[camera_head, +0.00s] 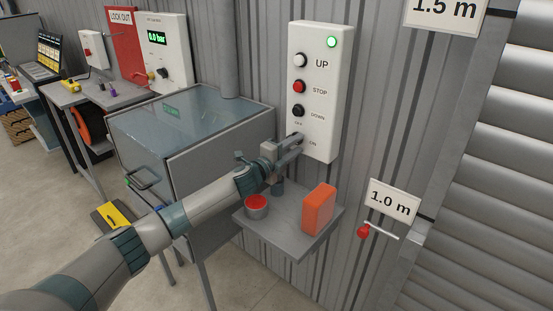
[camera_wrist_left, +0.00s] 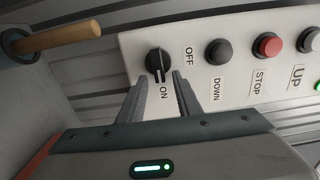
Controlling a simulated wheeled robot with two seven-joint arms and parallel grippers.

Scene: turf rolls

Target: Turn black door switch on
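The black door switch (camera_wrist_left: 158,62) is a round black knob with a raised grip at the end of the white door control panel (camera_head: 318,95). In the left wrist view its grip and pale mark point down toward the ON label (camera_wrist_left: 164,94); the OFF label (camera_wrist_left: 189,57) lies to its right. My left gripper (camera_head: 299,141) is at the panel's lower end and mostly hides the switch in the head view. In the left wrist view, its fingers (camera_wrist_left: 158,78) are apart, one on each side of the grip's lower end; contact is unclear. My right gripper is out of view.
The panel has UP, STOP and DOWN buttons and a lit green lamp (camera_head: 331,42). Below is a small shelf (camera_head: 283,235) with a red button (camera_head: 257,202) and an orange block (camera_head: 318,209). A grey cabinet (camera_head: 215,160) stands left; a roller shutter (camera_head: 500,150) is right.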

